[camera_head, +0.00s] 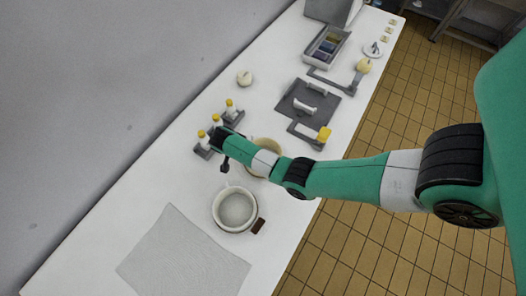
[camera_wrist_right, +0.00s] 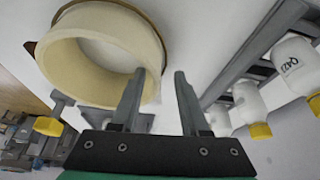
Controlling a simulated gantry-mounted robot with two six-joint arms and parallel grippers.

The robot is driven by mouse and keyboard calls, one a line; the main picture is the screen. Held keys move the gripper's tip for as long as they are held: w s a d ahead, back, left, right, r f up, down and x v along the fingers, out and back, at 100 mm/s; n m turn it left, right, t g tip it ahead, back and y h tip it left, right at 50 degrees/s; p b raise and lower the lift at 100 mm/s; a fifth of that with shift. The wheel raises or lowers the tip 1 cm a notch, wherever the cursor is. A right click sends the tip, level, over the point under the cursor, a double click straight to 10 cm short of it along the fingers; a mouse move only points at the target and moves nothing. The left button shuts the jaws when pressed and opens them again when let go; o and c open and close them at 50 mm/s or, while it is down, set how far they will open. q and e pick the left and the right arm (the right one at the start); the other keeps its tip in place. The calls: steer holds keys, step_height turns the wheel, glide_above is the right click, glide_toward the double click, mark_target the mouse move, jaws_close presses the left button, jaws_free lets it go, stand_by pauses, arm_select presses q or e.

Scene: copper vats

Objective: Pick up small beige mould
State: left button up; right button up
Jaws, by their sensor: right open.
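The small beige mould (camera_head: 268,142) is a ring on the white table, partly hidden behind my right arm in the head view. In the right wrist view the mould (camera_wrist_right: 62,64) is large at the upper left, with a pale inside. My right gripper (camera_wrist_right: 157,85) is open, with nothing between its fingers. Its left finger overlaps the mould's lower right edge in that view; I cannot tell whether they touch. In the head view my right gripper (camera_head: 219,150) is small and dark near the bottles. My left gripper is not in view.
Yellow-capped bottles (camera_head: 230,108) stand in grey racks close to the gripper; a bottle (camera_wrist_right: 292,65) shows at right in the wrist view. A white pot (camera_head: 222,222) and grey cloth (camera_head: 180,260) lie nearer. A dark grey tray (camera_head: 325,98) lies farther back.

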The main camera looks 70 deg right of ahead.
steer(key=b+x, duration=0.1)
steer(key=x, duration=0.1)
steer(key=b+x, duration=0.1)
steer(key=x, duration=0.2)
steer(key=shift+s+d+f+b, duration=0.1)
steer(key=shift+s+b, duration=0.15)
steer(key=shift+b, duration=0.1)
jaws_close()
stand_by(1.1)
